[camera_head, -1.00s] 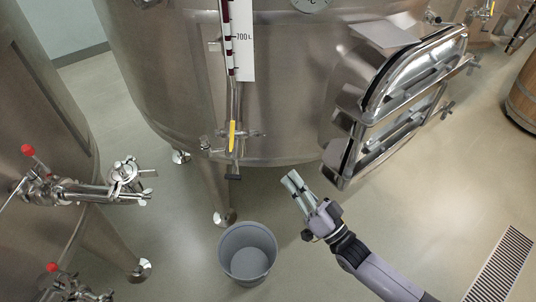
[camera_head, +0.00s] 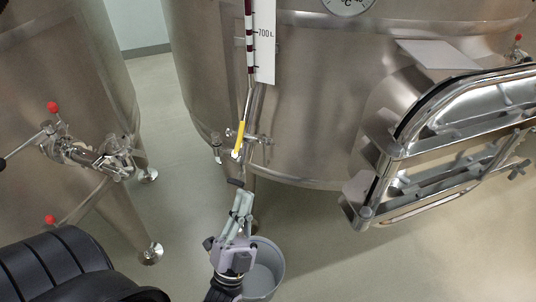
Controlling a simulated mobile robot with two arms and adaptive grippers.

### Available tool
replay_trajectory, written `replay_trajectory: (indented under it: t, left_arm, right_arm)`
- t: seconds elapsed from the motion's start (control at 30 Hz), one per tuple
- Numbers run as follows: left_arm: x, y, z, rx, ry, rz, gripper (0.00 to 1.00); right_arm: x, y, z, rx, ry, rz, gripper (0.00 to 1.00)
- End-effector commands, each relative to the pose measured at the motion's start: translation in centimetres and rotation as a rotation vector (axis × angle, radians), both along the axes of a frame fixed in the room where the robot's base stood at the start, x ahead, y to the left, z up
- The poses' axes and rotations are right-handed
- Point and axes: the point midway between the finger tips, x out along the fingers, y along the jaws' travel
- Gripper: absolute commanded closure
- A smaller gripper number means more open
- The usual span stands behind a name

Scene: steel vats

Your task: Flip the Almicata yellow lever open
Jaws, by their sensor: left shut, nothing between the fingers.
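The yellow lever (camera_head: 239,138) is on a small valve below the level gauge on the middle steel vat (camera_head: 310,110). It points up, tilted slightly to the right at its top. A dark-tipped outlet (camera_head: 236,182) hangs under the valve. My left gripper (camera_head: 243,193) is shut and empty, fingers pointing up. Its tips are just below the valve in the picture, beside the outlet, apart from the lever. I cannot tell whether they touch the outlet. My right gripper is not in view.
A grey bucket (camera_head: 268,270) stands on the floor, partly hidden behind my left gripper. A large hatch frame (camera_head: 440,150) juts out at right. A left vat carries a valve with a red knob (camera_head: 53,107). The floor at lower right is clear.

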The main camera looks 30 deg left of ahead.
Motion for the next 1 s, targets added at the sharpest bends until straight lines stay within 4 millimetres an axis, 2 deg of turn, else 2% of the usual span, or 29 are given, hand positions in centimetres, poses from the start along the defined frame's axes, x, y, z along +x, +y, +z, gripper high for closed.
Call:
replay_trajectory:
  t: [0.17,0.57,0.6,0.8,1.0]
  left_arm:
    - [1.1,0.3,1.9,0.002,-0.010,0.004,1.00]
    - [6.7,1.3,8.2,0.002,-0.008,0.001,1.00]
    - [7.0,2.0,7.4,0.004,-0.003,0.001,1.00]
    - [8.1,4.0,6.7,0.002,-0.003,0.000,1.00]
    - [8.4,4.6,6.5,0.000,-0.004,0.000,1.00]
  right_arm:
    - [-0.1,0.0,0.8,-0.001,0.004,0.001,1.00]
    - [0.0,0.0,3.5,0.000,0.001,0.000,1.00]
    - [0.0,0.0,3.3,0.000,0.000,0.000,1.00]
    - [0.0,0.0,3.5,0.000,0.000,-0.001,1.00]
    - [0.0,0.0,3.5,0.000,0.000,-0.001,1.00]
